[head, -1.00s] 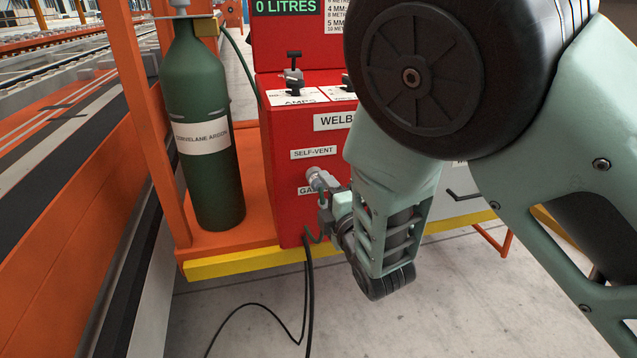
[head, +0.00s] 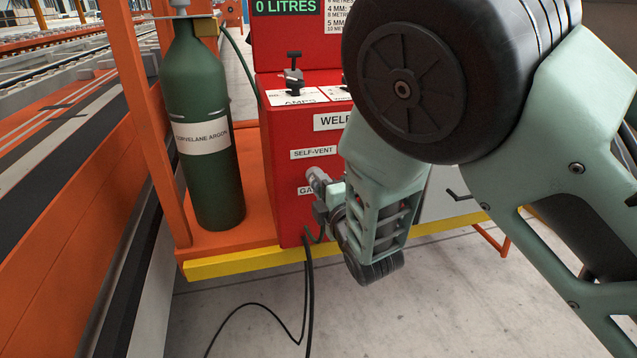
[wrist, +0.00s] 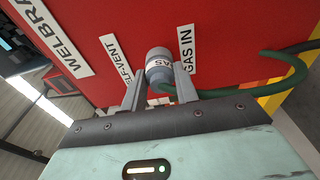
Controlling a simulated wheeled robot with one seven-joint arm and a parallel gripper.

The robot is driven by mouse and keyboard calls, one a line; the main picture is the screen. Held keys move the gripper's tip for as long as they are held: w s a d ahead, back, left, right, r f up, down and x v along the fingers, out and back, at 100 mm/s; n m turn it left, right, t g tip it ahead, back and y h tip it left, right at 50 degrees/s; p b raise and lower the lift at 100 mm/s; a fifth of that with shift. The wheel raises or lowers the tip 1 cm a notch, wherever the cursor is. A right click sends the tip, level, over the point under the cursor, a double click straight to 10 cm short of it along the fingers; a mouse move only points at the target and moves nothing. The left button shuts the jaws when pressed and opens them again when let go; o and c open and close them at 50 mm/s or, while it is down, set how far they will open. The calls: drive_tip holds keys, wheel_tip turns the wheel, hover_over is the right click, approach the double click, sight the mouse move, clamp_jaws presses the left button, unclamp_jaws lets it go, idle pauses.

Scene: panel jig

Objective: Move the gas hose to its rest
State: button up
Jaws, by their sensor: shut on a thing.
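The gas hose's grey end fitting (wrist: 159,66), with a white band reading GAS, is between my gripper's fingers (wrist: 160,88) in the wrist view. My gripper (head: 322,192) is shut on it. In the head view the fitting (head: 317,177) is at the red welder's front face, between the SELF-VENT and GAS IN labels. I cannot tell whether it is seated on a port or just clear of the face. The green hose (wrist: 285,85) loops away to the right in the wrist view. My wrist hides part of the welder front. I cannot make out the rest.
The red welder (head: 285,150) stands on an orange trolley with a yellow front edge (head: 235,262). A green argon cylinder (head: 205,110) is at its left. Black cables (head: 308,290) hang to the floor. The grey floor in front is otherwise clear.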

drive_tip(key=shift+n+g+h+p, duration=0.3)
drive_tip(key=shift+n+p, duration=2.15)
drive_tip(key=shift+n, duration=0.85)
drive_tip(key=shift+r+n+p, duration=0.1)
drive_tip(key=shift+n+p, duration=0.6)
drive_tip(key=shift+n, duration=0.3)
drive_tip(key=shift+a+n+h+p, duration=0.1)
drive_tip(key=shift+n+h+p, duration=0.2)
drive_tip(key=shift+n+p, duration=0.75)
drive_tip(key=shift+n+b, duration=0.35)
drive_tip(key=shift+v, duration=0.8)
drive_tip(key=shift+p+v, duration=0.45)
drive_tip(key=shift+v, duration=0.7)
drive_tip(key=shift+a, duration=0.1)
